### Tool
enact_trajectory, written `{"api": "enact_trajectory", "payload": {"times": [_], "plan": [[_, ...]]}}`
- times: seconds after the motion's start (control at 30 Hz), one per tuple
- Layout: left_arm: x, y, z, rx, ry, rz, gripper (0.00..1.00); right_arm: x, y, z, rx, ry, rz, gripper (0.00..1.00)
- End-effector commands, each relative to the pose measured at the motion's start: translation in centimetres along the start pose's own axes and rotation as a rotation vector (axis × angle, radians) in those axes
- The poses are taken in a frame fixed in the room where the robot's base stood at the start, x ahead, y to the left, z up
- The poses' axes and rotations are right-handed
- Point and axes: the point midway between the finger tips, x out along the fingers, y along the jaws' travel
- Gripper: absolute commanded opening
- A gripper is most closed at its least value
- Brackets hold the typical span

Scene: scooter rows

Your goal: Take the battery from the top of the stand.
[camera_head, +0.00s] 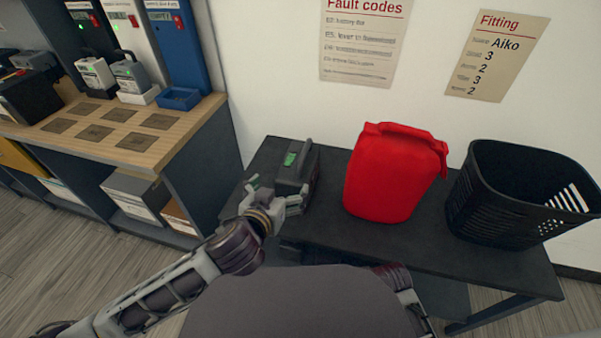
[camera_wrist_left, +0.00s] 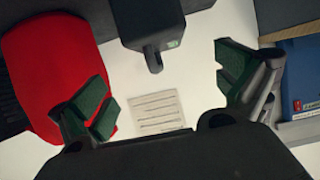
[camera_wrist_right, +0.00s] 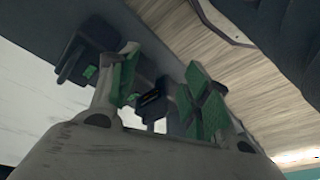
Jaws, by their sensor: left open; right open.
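The dark grey battery (camera_head: 292,168), with a top handle and a green label, stands on the black stand (camera_head: 330,225), near its left end. It shows at the top of the left wrist view (camera_wrist_left: 150,22), handle pointing down in the picture. My left gripper (camera_head: 277,193) is open and empty at the battery's near side, its fingers spread with the handle beyond their tips. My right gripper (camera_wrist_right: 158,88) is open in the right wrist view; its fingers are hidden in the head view. A dark block with a green label, apparently the battery, shows there upper left (camera_wrist_right: 90,40).
A red jerrycan (camera_head: 392,175) stands right of the battery, and a black basket (camera_head: 510,200) at the stand's right end. A wooden-topped bench (camera_head: 125,150) with chargers is at the left. A small dark object (camera_wrist_right: 152,106) shows between the right fingers, apparently farther off.

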Motion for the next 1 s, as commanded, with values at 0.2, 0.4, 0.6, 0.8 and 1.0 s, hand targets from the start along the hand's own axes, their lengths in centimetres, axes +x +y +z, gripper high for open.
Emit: {"api": "enact_trajectory", "payload": {"times": [0.2, 0.4, 0.6, 0.8, 1.0], "plan": [[0.0, 0.0, 0.0, 0.000, 0.000, 0.000, 1.00, 0.0, 0.0, 0.0, 0.000, 0.000, 0.000, 0.48], [0.4, 0.0, -0.1, 0.001, 0.001, 0.000, 1.00, -0.1, 0.0, 0.0, 0.000, 0.002, 0.000, 0.48], [1.9, 0.0, 0.0, 0.002, 0.002, -0.001, 1.00, -0.4, -0.1, -0.2, 0.000, 0.010, -0.002, 0.48], [3.9, 0.0, 0.0, 0.002, 0.001, 0.000, 1.00, -0.6, -0.1, -0.4, 0.000, 0.018, -0.004, 0.48], [5.8, 0.0, 0.0, 0.001, 0.000, -0.001, 1.00, -1.3, -0.3, -0.7, 0.000, 0.035, -0.008, 0.48]]}}
